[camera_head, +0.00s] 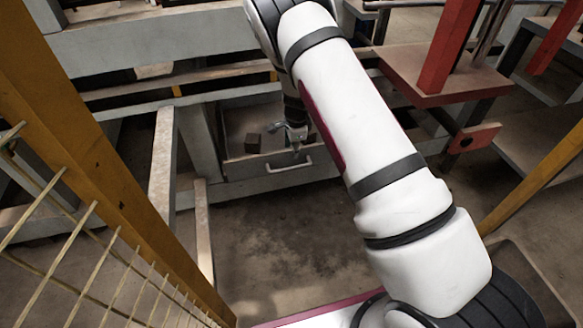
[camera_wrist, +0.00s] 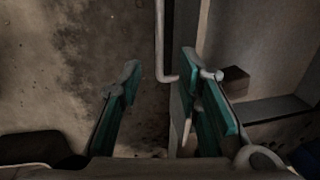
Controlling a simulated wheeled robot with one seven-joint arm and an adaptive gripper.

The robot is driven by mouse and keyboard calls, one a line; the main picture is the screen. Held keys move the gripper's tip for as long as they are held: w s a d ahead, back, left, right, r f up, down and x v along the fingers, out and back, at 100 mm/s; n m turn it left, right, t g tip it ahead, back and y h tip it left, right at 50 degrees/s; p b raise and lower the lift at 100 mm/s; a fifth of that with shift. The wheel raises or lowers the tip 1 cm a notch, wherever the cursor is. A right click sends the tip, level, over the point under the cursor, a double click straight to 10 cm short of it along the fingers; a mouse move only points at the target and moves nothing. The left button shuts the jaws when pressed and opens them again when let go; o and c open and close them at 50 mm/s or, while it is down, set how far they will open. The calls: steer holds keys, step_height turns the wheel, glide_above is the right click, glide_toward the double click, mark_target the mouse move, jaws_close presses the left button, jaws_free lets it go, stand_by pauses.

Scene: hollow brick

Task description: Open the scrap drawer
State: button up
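The scrap drawer (camera_head: 238,169) is a grey box low in the frame of the bench, with its inside showing from above, so it stands at least partly open. Its pale bar handle (camera_head: 290,165) is on the front face, and shows in the wrist view (camera_wrist: 159,35). My gripper (camera_head: 296,143) is at the drawer front, just above the handle. In the wrist view my gripper (camera_wrist: 158,66) has its teal fingers spread apart. The handle's end appears between them in the picture, and the right finger overlaps the drawer's front edge. I cannot tell whether either finger touches.
A small dark block (camera_head: 253,142) lies in the drawer; it also shows in the wrist view (camera_wrist: 235,80). A yellow post (camera_head: 85,130) with wire mesh stands at left. A red-brown metal table (camera_head: 440,75) is at right. The concrete floor (camera_head: 270,235) before the drawer is clear.

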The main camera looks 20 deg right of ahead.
mark_target(292, 168)
steer(key=f+b, duration=0.1)
steer(key=f, duration=0.2)
steer(key=w+f+b, duration=0.1)
steer(key=f, duration=0.3)
steer(key=w+f+b, duration=0.1)
steer(key=f+b, duration=0.1)
steer(key=f, duration=0.2)
steer(key=shift+f, duration=0.1)
jaws_close()
